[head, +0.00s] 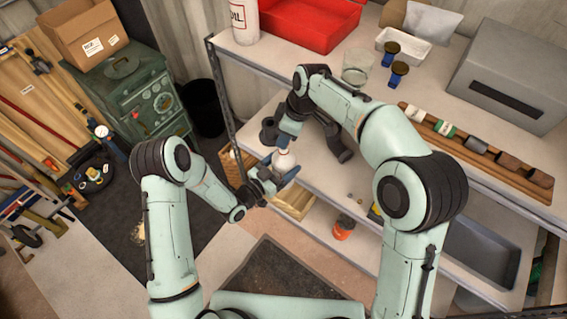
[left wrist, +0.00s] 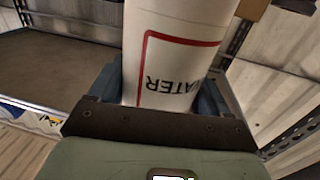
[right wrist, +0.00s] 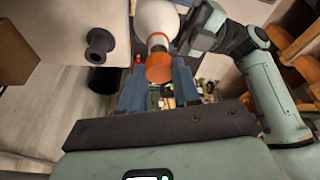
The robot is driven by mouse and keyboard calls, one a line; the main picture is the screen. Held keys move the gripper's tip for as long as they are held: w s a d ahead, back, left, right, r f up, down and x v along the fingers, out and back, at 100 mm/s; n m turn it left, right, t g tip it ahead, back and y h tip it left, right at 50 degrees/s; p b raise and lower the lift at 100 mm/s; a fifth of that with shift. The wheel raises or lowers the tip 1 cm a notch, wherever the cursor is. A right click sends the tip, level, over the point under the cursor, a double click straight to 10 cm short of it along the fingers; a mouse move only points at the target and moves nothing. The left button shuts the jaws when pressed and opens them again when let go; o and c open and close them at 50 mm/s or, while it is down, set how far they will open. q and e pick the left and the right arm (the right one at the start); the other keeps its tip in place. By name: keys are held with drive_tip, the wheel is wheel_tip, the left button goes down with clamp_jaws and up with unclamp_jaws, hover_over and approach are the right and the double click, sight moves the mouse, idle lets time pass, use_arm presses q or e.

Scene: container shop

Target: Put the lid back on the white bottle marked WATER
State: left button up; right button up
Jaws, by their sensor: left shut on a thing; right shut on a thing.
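The white WATER bottle (head: 284,161) is held in my left gripper (head: 277,178). In the left wrist view the bottle (left wrist: 170,60), with its red-framed label, is between the blue fingers. My right gripper (right wrist: 158,85) is shut on an orange lid (right wrist: 159,68). In the right wrist view the lid is right beside the bottle's neck (right wrist: 157,41), roughly in line with it. I cannot tell whether they touch. In the head view my right gripper (head: 287,138) is just above the bottle, and the lid is hidden.
The upper shelf (head: 430,80) holds a red bin (head: 310,22), an OIL bottle (head: 244,20), a glass jar (head: 356,66) and a grey metal box (head: 510,78). An orange container (head: 343,228) stands on a lower shelf. A shelf post (head: 221,90) rises left of the grippers.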

sight(283, 161)
drive_tip(key=shift+f, duration=0.2)
idle(0.7)
drive_tip(key=shift+f, duration=0.8)
drive_tip(key=shift+f, duration=0.55)
